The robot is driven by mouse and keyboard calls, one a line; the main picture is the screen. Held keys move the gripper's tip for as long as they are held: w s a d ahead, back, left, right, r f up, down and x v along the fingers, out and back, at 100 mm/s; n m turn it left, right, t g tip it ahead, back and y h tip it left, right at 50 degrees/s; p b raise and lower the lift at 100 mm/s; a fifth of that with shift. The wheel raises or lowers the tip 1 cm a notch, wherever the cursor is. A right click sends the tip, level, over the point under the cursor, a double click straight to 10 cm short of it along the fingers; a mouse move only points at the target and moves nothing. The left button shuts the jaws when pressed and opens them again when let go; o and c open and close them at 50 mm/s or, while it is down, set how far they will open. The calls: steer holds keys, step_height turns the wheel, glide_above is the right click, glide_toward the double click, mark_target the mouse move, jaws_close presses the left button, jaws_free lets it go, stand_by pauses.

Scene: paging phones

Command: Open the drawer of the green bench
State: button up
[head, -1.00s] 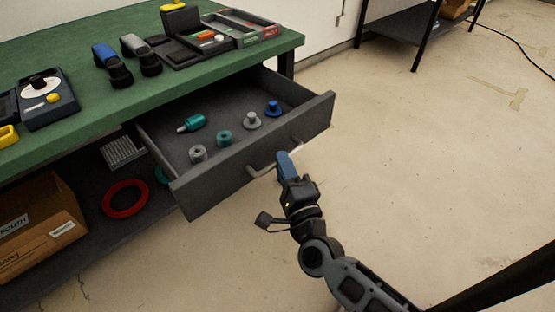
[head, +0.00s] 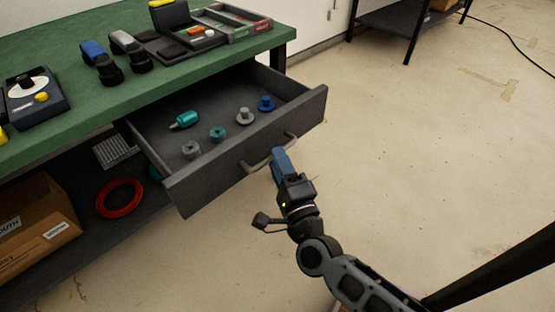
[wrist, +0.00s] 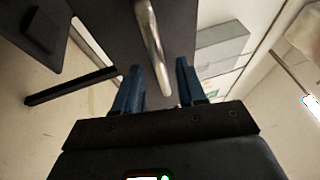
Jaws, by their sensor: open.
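The green bench (head: 60,75) stands at the left of the head view. Its dark grey drawer (head: 215,165) is pulled out, with its inside showing. Several small parts lie in the drawer, among them a teal one (head: 184,120) and a blue one (head: 266,103). A bar handle (head: 268,156) is on the drawer front. My gripper (head: 279,155) has blue fingers and is just in front of the handle. In the wrist view, my open fingers (wrist: 158,85) are apart, with the handle (wrist: 152,45) reaching between them; contact is not visible.
A red ring (head: 120,198) and a cardboard box (head: 40,228) are on the bench's lower shelf. Phones and trays stand on the bench top. A dark shelf (head: 390,20) stands at the back right.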

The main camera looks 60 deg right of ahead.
steer(key=v, duration=0.6)
steer(key=shift+s+a, duration=0.2)
steer(key=shift+s, duration=0.05)
steer(key=shift+f, duration=0.1)
steer(key=s+a+r+n+y, duration=0.55)
steer(key=s+n, duration=0.25)
steer(key=n, duration=0.5)
steer(key=s+a+r+n+y, duration=0.4)
steer(key=s+a+n+y, duration=0.35)
steer(key=n, duration=0.65)
step_height(320, 180, up, 12)
steer(key=p, duration=1.2)
steer(key=shift+s+g, duration=0.35)
steer(key=shift+g, duration=0.05)
